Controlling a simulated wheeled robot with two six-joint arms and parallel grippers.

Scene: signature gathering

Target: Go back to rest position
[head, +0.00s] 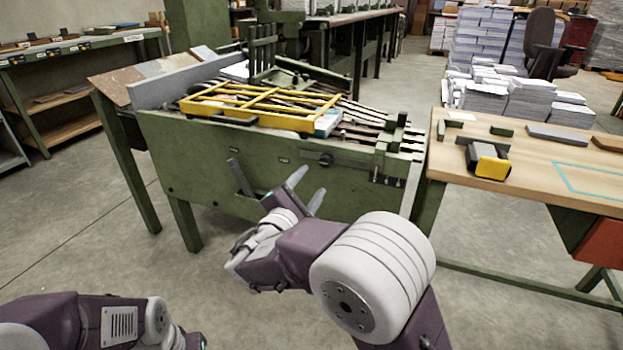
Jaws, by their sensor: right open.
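My right gripper (306,190) is open and empty. Its two grey fingers point up and away, in front of the green side panel of the gathering machine (215,165). I cannot tell whether the fingers touch the panel. My right arm, purple and white, reaches in from the lower right. My left arm (85,322) lies low at the bottom left, and its gripper is not clearly visible.
A yellow frame (262,103) lies on the machine's top. At right, a wooden table (545,155) bears a yellow and black block (489,162). Paper stacks (528,100) and a dark chair (546,50) stand behind. Bare floor shows at left.

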